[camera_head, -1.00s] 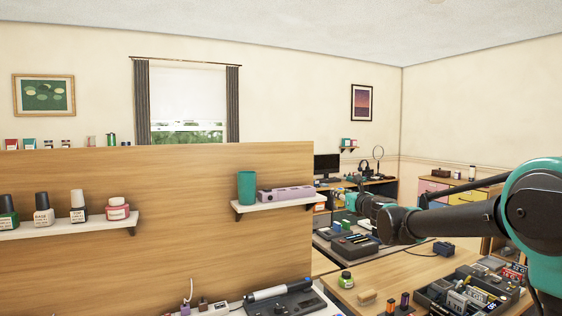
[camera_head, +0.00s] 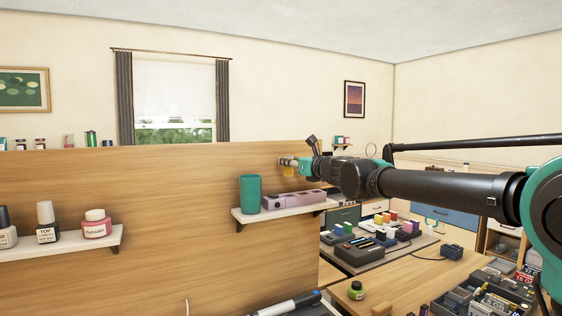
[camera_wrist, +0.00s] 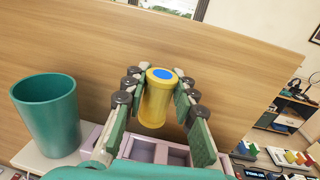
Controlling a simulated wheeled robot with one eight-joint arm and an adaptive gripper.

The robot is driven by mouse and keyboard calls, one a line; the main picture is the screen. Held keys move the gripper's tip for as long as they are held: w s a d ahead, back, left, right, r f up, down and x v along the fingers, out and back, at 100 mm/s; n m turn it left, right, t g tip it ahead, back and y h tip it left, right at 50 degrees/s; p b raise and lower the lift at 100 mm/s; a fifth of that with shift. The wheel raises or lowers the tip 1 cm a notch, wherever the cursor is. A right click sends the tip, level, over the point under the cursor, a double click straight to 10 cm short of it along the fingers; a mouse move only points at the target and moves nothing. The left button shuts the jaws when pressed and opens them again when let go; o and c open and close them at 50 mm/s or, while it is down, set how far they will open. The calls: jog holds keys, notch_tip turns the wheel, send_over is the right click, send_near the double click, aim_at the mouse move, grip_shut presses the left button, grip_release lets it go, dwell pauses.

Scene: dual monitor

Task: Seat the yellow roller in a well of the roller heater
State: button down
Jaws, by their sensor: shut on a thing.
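The yellow roller (camera_wrist: 156,100) has a blue-centred top and stands upright between the green pads of my gripper (camera_wrist: 158,95). My gripper is shut on it. In the head view the gripper (camera_head: 288,164) is above the wall shelf, with a bit of the yellow roller (camera_head: 288,171) showing below the fingers. The lilac roller heater (camera_head: 294,200) lies on that shelf, beneath the gripper.
A teal cup (camera_head: 250,194) stands at the left of the heater on the white shelf (camera_head: 262,216); it is close by in the wrist view (camera_wrist: 48,115). The wooden panel (camera_head: 160,215) rises behind the shelf. A lower left shelf holds several bottles.

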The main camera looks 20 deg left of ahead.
jog(key=shift+a, duration=0.1)
dwell(0.3)
jog(key=shift+f, duration=2.9)
jog(key=shift+f, duration=1.95)
jog(key=c, duration=1.1)
grip_release()
jog(key=shift+c, duration=0.2)
jog(key=v, duration=1.2)
